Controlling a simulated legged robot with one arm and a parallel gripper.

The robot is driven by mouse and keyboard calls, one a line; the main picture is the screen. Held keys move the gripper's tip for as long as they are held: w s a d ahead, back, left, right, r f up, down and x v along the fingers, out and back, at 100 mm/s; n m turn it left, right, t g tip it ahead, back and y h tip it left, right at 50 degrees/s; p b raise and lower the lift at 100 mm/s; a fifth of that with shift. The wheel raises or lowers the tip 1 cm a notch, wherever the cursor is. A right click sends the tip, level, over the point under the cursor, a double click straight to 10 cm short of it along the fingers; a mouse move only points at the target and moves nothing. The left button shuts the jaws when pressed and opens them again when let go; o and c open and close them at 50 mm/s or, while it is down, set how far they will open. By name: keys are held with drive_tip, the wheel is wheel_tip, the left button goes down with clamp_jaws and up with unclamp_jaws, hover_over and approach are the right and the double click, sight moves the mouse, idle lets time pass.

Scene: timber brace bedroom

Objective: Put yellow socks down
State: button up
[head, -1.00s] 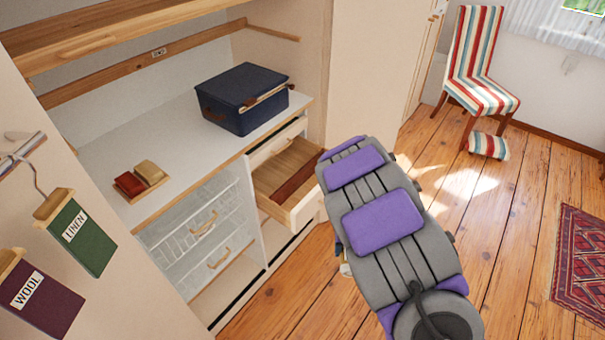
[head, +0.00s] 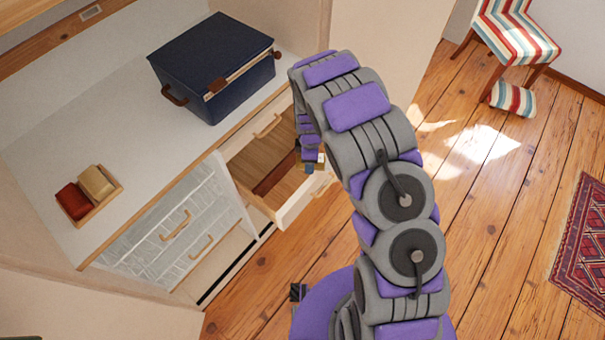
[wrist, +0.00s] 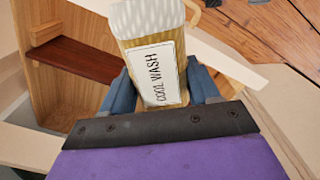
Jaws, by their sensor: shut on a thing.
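My gripper (wrist: 160,92) is shut on a yellowish ribbed bundle (wrist: 140,48), which looks like the yellow socks. It has a pale, whitish top and a white "COOL WASH" label facing the wrist camera. In the head view my gripper (head: 309,166) hangs at the open drawer (head: 292,208), near its right side. The drawer has a wooden interior and a dark red-brown strip, which also shows in the wrist view (wrist: 85,60). The bundle is mostly hidden in the head view, and I cannot tell whether it touches the drawer.
A navy lidded box (head: 215,65) stands on the white counter (head: 130,120). A small wooden tray (head: 106,194) there holds a red and a tan item. White-fronted drawers (head: 165,220) are left of the open one.

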drive_tip(key=a+f+n, duration=0.1)
drive_tip(key=n, duration=0.1)
drive_tip(key=w+a+f+n, duration=0.1)
drive_tip(key=n, duration=0.2)
drive_tip(key=w+a+f+n, duration=0.1)
drive_tip(key=n, duration=0.2)
drive_tip(key=shift+a+f+p, duration=0.1)
drive_tip(key=shift+f+p, duration=0.25)
drive_tip(key=shift+f, duration=0.05)
drive_tip(key=f+n, duration=0.2)
hover_over(300, 180)
drive_tip(key=shift+n, duration=0.3)
drive_tip(key=f, duration=0.5)
drive_tip(key=shift+s+a+f+b, duration=0.1)
drive_tip(key=shift+a+f+b, duration=0.1)
drive_tip(key=shift+f+b, duration=0.15)
drive_tip(key=f, duration=0.4)
drive_tip(key=shift+d+f, duration=0.1)
drive_tip(key=shift+d, duration=0.2)
drive_tip(key=shift+a, duration=0.2)
drive_tip(key=shift+f, duration=0.15)
drive_tip(key=o, duration=1.1)
drive_tip(key=shift+d, duration=0.1)
drive_tip(key=shift+o, duration=0.2)
